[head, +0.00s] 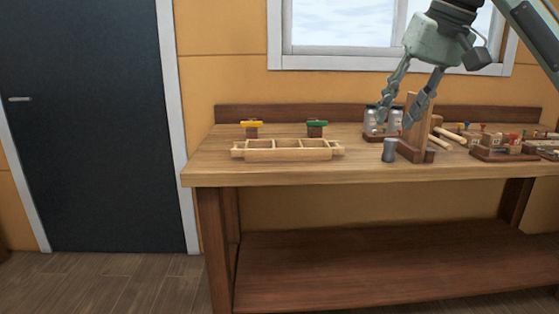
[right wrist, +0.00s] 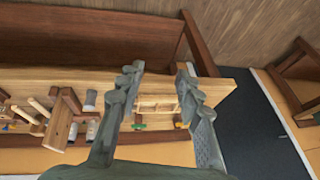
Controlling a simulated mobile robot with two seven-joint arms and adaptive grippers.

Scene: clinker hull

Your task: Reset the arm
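My right gripper (head: 402,94) hangs in the air above the right half of the workbench, its arm coming in from the upper right. Its two fingers are spread apart with nothing between them. In the right wrist view the same gripper (right wrist: 160,82) shows both fingers apart, with the bench top and the wooden tray seen beyond the gap. My left gripper is in neither view.
The wooden workbench (head: 260,174) holds a compartmented wooden tray (head: 290,155), a yellow-topped piece (head: 251,124) and a green-topped piece (head: 317,123). An upright wooden block (head: 412,125), a grey cylinder (head: 389,150) and jars (head: 371,118) stand under the gripper. A dark door (head: 80,120) is left.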

